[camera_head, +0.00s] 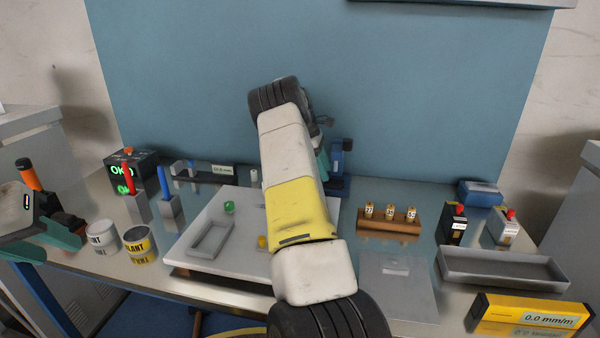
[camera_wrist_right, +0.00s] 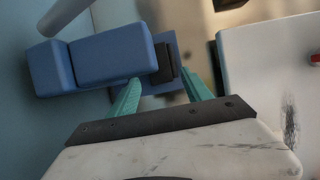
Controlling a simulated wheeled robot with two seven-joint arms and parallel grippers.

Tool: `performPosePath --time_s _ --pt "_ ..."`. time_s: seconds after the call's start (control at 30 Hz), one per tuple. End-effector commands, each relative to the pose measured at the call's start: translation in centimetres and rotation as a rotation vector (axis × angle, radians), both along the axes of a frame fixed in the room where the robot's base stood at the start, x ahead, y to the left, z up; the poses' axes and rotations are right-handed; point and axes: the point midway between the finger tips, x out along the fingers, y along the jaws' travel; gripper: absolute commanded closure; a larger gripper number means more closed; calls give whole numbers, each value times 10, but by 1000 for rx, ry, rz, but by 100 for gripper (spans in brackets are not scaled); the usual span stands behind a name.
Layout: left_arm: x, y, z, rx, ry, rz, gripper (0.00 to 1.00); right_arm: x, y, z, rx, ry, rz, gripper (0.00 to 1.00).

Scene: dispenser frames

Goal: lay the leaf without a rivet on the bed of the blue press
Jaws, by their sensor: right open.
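The blue press (camera_head: 337,185) stands at the back centre, partly hidden behind my right arm. In the right wrist view its blue body (camera_wrist_right: 115,58) is close to my fingers, with a dark block over its blue base. My right gripper (camera_wrist_right: 160,94) is open at the press, its teal fingers apart; I see nothing held between them. In the head view the arm mostly hides this gripper. My left gripper (camera_head: 45,238) is at the left edge, partly cut off, and its opening is unclear. I cannot make out a leaf with or without a rivet.
A white board (camera_head: 188,256) with a grey frame, green knob and yellow knob lies left of my right arm. A brown rack (camera_head: 388,228) of small cylinders, a grey plate (camera_head: 400,295) and a grey tray (camera_head: 503,268) are on the right. Two cans (camera_head: 138,245) stand at left.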

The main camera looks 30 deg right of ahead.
Motion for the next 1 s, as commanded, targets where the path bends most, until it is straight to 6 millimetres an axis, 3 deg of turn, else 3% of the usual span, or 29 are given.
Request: performPosePath --time_s 0.3,0.57,0.67,0.77,1.0 --pt "0 0 0 0 0 0 64 17 19 62 -1 -3 1 42" --pt "0 0 0 0 0 0 64 20 28 88 5 -17 -14 42" --pt "0 0 0 0 0 0 64 13 37 107 26 -73 -62 42" --pt "0 0 0 0 0 0 64 0 56 134 66 -170 -145 42" --pt "0 0 0 0 0 0 64 -52 136 195 211 -406 -357 42"
